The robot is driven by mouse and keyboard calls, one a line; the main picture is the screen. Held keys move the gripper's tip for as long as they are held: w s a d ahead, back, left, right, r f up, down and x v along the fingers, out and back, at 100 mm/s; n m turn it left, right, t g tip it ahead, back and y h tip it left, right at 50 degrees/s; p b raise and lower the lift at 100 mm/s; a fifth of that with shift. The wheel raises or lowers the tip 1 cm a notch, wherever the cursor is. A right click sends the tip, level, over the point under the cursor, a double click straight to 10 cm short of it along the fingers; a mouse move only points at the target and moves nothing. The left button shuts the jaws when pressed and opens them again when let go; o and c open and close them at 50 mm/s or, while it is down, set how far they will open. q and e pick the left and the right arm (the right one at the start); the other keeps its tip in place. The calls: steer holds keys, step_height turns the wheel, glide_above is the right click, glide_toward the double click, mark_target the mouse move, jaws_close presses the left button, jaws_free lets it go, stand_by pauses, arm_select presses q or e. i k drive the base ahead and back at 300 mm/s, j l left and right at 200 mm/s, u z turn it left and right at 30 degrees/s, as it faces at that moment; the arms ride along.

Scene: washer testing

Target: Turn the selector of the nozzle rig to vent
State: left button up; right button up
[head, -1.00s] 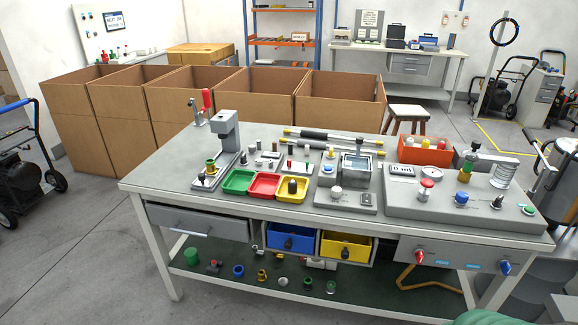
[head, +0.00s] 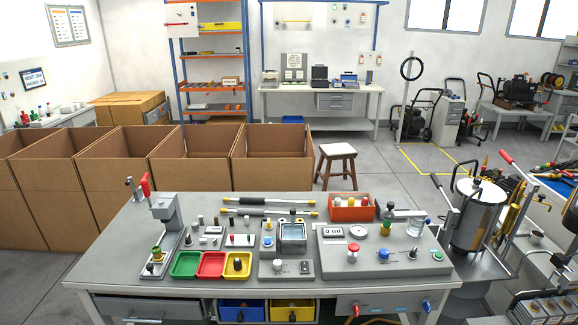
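A grey rig (head: 335,268) that looks like the nozzle rig sits on the right part of the workbench. It carries a display (head: 333,232) reading "0 ml", a red button (head: 353,248), a blue knob (head: 383,254), a small dark lever-like knob (head: 412,253) and a green button (head: 437,256). A dark arm reaches over it at the back, beside a clear beaker (head: 416,227). I cannot tell which knob is the selector or read its setting. Neither of my grippers shows.
The workbench (head: 115,245) also bears a lever press (head: 165,215), green (head: 186,264), red (head: 211,264) and yellow trays, and an orange bin (head: 345,213). Cardboard boxes (head: 190,165) and a stool (head: 338,155) stand behind. A steel tank (head: 472,215) stands close at the right.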

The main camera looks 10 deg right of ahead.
mark_target(413, 254)
steer(key=z, duration=1.35)
